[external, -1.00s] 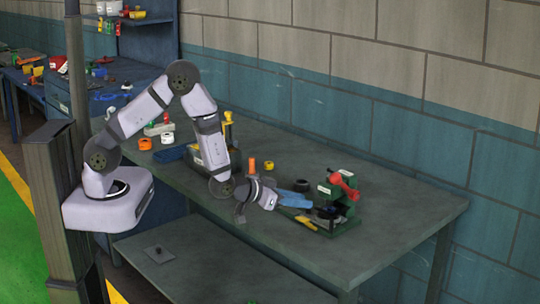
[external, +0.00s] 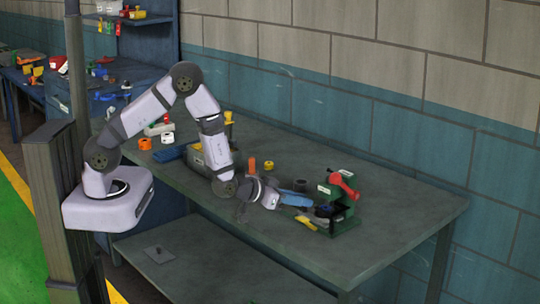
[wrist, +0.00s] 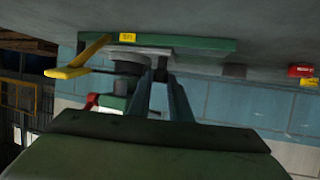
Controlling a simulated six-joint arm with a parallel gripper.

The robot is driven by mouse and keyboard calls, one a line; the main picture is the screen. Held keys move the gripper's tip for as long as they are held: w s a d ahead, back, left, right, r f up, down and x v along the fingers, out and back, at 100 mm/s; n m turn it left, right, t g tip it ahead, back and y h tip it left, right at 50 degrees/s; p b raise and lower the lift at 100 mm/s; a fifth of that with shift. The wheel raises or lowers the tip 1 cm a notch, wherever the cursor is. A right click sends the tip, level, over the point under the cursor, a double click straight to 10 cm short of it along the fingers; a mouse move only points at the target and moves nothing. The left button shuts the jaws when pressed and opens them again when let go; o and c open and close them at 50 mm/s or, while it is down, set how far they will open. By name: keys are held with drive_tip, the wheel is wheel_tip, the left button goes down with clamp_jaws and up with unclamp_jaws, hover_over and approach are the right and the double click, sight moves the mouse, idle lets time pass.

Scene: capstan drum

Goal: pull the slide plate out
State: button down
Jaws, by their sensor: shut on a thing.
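The green capstan fixture (external: 347,208) stands on the workbench, with a red lever (external: 343,182) on top and a yellow handle (external: 306,222) at its near left. My gripper (external: 302,204) reaches it from the left, low over the bench. In the wrist view my gripper (wrist: 160,80) is shut on a small dark part at the fixture's front, apparently the slide plate's end. The fixture's green base (wrist: 205,45), a grey flat piece (wrist: 150,51) and the yellow handle (wrist: 75,65) show there. The fingers hide most of the gripped part.
A white roll (external: 168,138), an orange roll (external: 145,144) and a blue tray (external: 172,153) lie farther left. The bench (external: 400,220) is clear right of the fixture.

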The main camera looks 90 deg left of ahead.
drive_tip(key=s+a+b, duration=0.1)
drive_tip(key=s+a, duration=0.4)
drive_tip(key=shift+s+a, duration=0.3)
drive_tip(key=shift+a, duration=0.05)
drive_tip(key=c, duration=1.9)
unclamp_jaws()
drive_tip(key=shift+s+a, duration=0.1)
drive_tip(key=shift+s, duration=0.05)
drive_tip(key=shift+s+d+r+b, duration=0.15)
drive_tip(key=shift+s+d+b, duration=0.15)
drive_tip(key=shift+d+b, duration=0.1)
drive_tip(key=v, duration=0.4)
drive_tip(key=shift+b, duration=0.35)
drive_tip(key=p, duration=0.2)
drive_tip(key=s+p, duration=0.1)
drive_tip(key=shift+d+r+p, duration=0.25)
drive_tip(key=shift+r+p, duration=0.15)
drive_tip(key=shift+s+d+r+p, duration=0.15)
drive_tip(key=shift+s+p, duration=0.25)
drive_tip(key=shift+p, duration=0.5)
